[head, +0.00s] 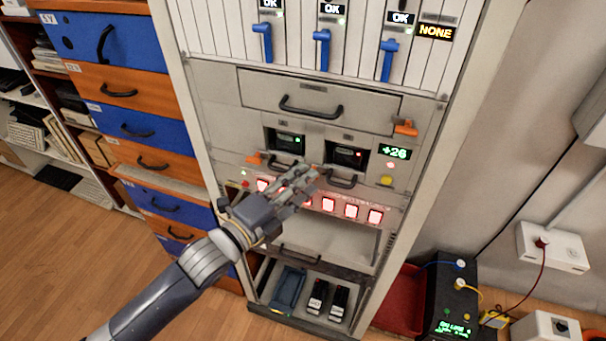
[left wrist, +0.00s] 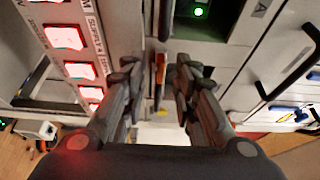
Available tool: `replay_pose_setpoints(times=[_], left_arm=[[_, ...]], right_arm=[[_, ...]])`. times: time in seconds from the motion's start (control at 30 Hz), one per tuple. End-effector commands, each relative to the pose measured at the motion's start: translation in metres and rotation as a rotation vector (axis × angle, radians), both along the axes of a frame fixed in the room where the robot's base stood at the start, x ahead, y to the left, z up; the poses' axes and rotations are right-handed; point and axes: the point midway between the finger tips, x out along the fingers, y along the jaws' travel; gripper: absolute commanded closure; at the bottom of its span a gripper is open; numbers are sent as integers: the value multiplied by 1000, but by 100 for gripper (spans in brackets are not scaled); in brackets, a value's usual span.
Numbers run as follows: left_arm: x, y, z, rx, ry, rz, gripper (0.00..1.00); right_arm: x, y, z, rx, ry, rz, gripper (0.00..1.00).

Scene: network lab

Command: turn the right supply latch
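My left gripper (head: 305,180) reaches in front of the rack, just below the two supply units. In the left wrist view its fingers (left wrist: 157,85) are apart, with nothing held. An upright orange latch (left wrist: 160,70) shows between them; whether they touch it I cannot tell. It appears to be the right supply latch, and my gripper largely hides it in the head view. The left supply (head: 285,140) shows a green light, the right supply (head: 346,154) a red one. Another orange latch (head: 253,159) is at the left supply's lower left. My right gripper is not in view.
A row of lit red buttons (head: 350,211) runs below the supplies, close to my gripper. Supply handles (head: 341,181) stick out above it. A yellow knob (head: 386,180) and a "+26" display (head: 395,152) are at the right. A drawer (head: 315,100) lies above.

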Motion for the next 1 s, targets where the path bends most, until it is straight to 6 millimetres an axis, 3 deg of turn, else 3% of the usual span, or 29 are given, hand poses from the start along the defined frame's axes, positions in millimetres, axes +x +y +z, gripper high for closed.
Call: replay_pose_setpoints(times=[0.37, 0.4, 0.5, 0.53, 1.0], left_arm=[[6, -5, 0, 0, -1, 0, 73], [6, -5, 0, 0, -1, 0, 75], [6, -5, 0, 1, -1, 0, 98], [6, -5, 0, 1, -1, 0, 100], [6, -5, -3, -44, 16, 0, 100]], right_arm=[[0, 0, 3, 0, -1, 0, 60], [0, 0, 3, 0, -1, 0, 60], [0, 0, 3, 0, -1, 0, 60], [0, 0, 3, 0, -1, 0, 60], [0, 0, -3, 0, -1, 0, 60]])
